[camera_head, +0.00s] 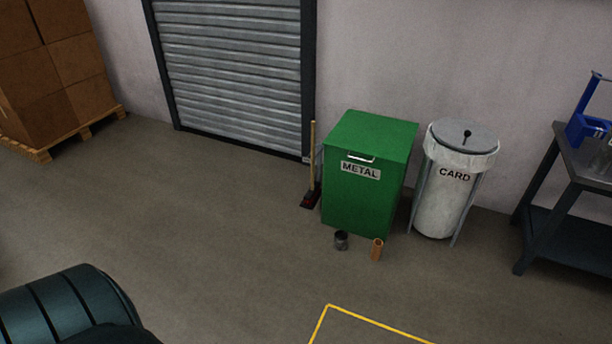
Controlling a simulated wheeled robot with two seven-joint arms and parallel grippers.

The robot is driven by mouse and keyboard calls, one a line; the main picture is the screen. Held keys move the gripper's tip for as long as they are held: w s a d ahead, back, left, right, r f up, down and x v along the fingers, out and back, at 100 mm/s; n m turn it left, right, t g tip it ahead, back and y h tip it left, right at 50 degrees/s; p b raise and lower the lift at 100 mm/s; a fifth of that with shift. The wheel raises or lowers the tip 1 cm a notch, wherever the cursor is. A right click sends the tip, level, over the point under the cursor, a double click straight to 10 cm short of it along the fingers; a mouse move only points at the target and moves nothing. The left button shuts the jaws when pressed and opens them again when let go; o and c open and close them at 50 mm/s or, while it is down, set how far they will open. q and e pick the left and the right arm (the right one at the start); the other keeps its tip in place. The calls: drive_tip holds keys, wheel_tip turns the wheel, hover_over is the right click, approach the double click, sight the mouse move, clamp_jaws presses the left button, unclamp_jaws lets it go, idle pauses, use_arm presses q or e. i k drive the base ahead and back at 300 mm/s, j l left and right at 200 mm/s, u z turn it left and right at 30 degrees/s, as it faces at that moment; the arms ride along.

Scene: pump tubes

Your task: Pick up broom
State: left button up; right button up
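A broom (312,165) with a light wooden handle stands upright on the floor, just left of the green METAL bin, near the right edge of the roller door. Its dark head with some red (310,199) is at the bottom, on the floor. Neither of my grippers is in view, so their state cannot be seen.
A green METAL bin (366,196) and a white CARD bin (443,200) stand by the wall. A dark can (341,241) and an orange-brown cylinder (377,250) are on the floor before them. A dark table (540,220) is right, boxes on a pallet (40,152) left. The middle floor is clear.

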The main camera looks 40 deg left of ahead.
sight(312, 193)
drive_tip(key=i+j+u, duration=0.1)
drive_tip(key=i+j, duration=0.6)
drive_tip(key=i+j+u, duration=0.1)
drive_tip(key=i+j, duration=0.55)
drive_tip(key=i, duration=0.15)
drive_tip(key=i+j+u, duration=0.1)
drive_tip(key=i+j, duration=0.5)
drive_tip(key=i, duration=0.2)
